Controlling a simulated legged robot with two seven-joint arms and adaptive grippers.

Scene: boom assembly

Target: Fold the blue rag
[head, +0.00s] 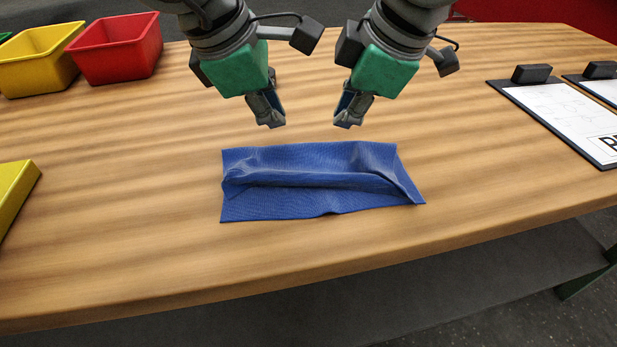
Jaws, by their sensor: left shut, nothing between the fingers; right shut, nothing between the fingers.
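The blue rag (300,200) lies on the wooden table near its front edge, in the middle of the head view. It forms a wide, short strip with a raised, wrinkled fold running along its length. Its right end shows a slanted crease. My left gripper (271,122) is above the table behind the rag's left half, shut and empty. My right gripper (347,121) is behind the rag's right half, also shut and empty. Both are apart from the cloth.
A red bin (117,50) and a yellow bin (38,62) stand at the back left. A yellow object (14,195) is cut off at the left edge. A clipboard (565,115) lies at the right, with another partly visible beyond. The table (480,190) is clear around the rag.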

